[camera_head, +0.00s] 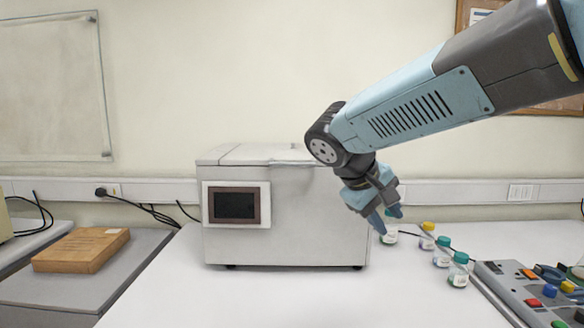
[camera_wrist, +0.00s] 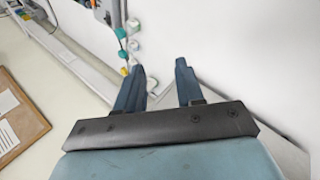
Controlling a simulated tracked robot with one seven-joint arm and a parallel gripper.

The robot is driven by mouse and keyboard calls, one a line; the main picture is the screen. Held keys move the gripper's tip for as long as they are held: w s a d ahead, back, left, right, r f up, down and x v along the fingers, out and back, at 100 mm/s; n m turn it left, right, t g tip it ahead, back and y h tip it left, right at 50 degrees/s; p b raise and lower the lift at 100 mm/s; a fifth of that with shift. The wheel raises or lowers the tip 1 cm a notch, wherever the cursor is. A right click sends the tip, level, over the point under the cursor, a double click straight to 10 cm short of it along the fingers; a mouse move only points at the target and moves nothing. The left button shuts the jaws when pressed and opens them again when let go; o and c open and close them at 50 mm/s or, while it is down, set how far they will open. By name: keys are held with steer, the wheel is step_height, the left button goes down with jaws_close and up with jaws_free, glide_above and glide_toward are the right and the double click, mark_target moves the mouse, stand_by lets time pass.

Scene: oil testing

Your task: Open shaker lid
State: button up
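The shaker (camera_head: 290,215) is a white box with a dark screen (camera_head: 234,205) on its front left. It stands on the white bench. Its lid (camera_head: 265,154) lies flat on top and looks shut. A small raised part shows near the lid's back edge. My gripper (camera_head: 384,221) hangs at the shaker's right side, pointing down, apart from the lid. In the wrist view my gripper (camera_wrist: 160,75) has its two blue fingers spread with nothing between them. My arm hides part of the shaker's right side.
Several small bottles with green and yellow caps (camera_head: 442,251) stand on the bench right of the shaker. A grey control panel (camera_head: 535,292) with coloured buttons lies at the front right. A wooden box (camera_head: 82,250) is on the left table. Bench in front of the shaker is clear.

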steer(key=w+a+r+n+t+h, duration=0.2)
steer(key=w+a+h, duration=0.1)
steer(key=w+a, duration=0.4)
steer(key=n+t+h, duration=0.2)
steer(key=t+h, duration=0.1)
steer(key=t, duration=0.4)
glide_toward(290, 166)
steer(key=x, duration=0.9)
steer(key=shift+w+d, duration=0.1)
steer(key=shift+w, duration=0.05)
steer(key=shift+c, duration=0.3)
jaws_close()
